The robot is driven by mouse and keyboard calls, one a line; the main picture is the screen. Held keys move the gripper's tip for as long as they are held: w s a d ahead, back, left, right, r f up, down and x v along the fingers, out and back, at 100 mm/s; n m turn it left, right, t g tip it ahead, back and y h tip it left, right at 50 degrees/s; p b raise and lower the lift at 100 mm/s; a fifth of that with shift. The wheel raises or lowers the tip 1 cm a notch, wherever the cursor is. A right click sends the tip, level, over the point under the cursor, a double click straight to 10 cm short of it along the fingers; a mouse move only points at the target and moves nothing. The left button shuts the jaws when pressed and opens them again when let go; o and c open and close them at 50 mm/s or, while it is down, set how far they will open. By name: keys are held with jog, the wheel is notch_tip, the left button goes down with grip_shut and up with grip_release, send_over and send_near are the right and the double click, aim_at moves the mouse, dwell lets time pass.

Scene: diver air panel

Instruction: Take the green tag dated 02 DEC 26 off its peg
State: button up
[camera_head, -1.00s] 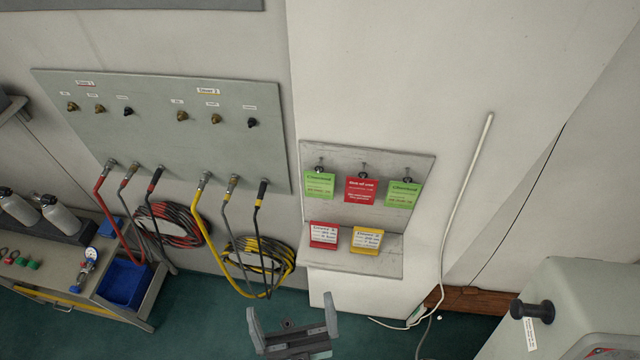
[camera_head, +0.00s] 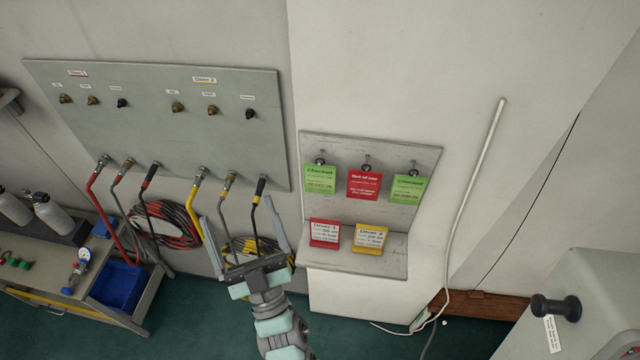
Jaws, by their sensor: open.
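Two green tags hang on pegs of a small grey tag board (camera_head: 425,155). The left green tag (camera_head: 320,179) hangs at the board's left end, and the right green tag (camera_head: 408,189) at its right end. Their dates are too small to read with certainty. A red tag (camera_head: 364,185) hangs between them. My gripper (camera_head: 240,223) is open and empty. It is to the left of and lower in the picture than the tag board, in front of the yellow hose coil, with its fingers pointing up in the picture. It is apart from all the tags.
A hose panel (camera_head: 150,130) with several hanging hoses is at left. A white cable (camera_head: 468,190) runs down the wall right of the board. A grey cabinet (camera_head: 610,290) stands at lower right.

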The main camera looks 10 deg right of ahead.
jog(key=w+f+m+g+h+b, duration=0.1)
jog(key=w+f+g+h+b, duration=0.1)
jog(key=w, duration=0.3)
jog(key=m+g+h+b, duration=0.6)
jog(key=m+g+h, duration=0.15)
jog(key=h, duration=0.25)
send_near(320, 169)
jog(key=shift+t, duration=0.25)
jog(key=shift+p+x, duration=0.75)
jog(key=shift+x, duration=1.75)
jog(key=shift+f+p+x, duration=0.15)
jog(key=shift+p+x, duration=0.3)
jog(key=shift+x, duration=0.6)
jog(key=shift+f+p+x, duration=0.1)
jog(key=shift+p+x, duration=0.3)
jog(key=shift+x, duration=0.7)
jog(key=shift+w+d, duration=0.2)
jog(key=shift+w, duration=0.25)
jog(key=shift+c, duration=0.3)
jog(key=c, duration=1.4)
